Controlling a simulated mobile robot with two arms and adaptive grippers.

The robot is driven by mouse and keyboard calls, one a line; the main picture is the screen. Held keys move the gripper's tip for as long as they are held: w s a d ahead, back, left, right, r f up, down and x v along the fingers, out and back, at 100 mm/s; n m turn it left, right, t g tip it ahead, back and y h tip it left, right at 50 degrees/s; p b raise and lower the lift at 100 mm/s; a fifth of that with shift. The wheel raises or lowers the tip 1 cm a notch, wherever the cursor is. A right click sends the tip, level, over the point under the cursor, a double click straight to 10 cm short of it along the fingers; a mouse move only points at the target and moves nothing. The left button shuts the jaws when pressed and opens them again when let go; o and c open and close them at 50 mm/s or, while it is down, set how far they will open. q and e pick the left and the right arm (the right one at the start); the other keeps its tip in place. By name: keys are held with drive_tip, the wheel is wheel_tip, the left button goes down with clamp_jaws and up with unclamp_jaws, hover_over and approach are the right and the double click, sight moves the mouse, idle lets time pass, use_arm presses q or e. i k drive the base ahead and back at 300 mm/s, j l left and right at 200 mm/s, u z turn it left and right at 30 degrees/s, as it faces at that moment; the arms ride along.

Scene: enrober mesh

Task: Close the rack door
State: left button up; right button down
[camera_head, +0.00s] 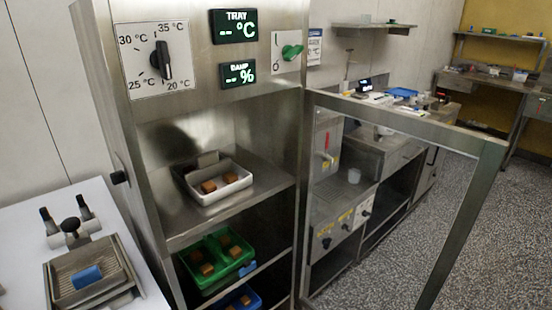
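The rack door (476,190) is a metal frame with a clear middle. It stands wide open, swung out to the right from the right side of the steel rack (125,135). The rack's front is open and its shelves show. A white tray (218,192) with brown pieces sits on the upper shelf. A green tray (221,272) with brown pieces is below it, and part of a blue tray (243,303) shows at the bottom edge. Neither of my grippers is in view.
A white table (22,240) at left holds a metal device (120,290) with a ridged top and a blue block. A steel counter with machines (345,240) shows through and behind the door. Speckled floor (515,240) is clear at right.

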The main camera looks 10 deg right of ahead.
sight(492, 151)
drive_tip(key=l+u, duration=0.1)
drive_tip(key=u, duration=0.25)
drive_tip(key=l+u, duration=0.1)
drive_tip(key=u, duration=0.25)
drive_tip(key=l+u, duration=0.2)
drive_tip(key=l, duration=0.3)
drive_tip(key=k+l+u, duration=0.2)
drive_tip(key=l, duration=0.25)
drive_tip(key=l+u, duration=0.2)
drive_tip(key=l, duration=0.3)
drive_tip(key=k+l+u, duration=0.2)
drive_tip(key=l, duration=0.25)
drive_tip(key=k+l, duration=0.1)
drive_tip(key=l, duration=0.3)
drive_tip(key=k+l, duration=0.15)
drive_tip(key=l, duration=0.3)
drive_tip(key=k+l, duration=0.1)
drive_tip(key=l, duration=0.3)
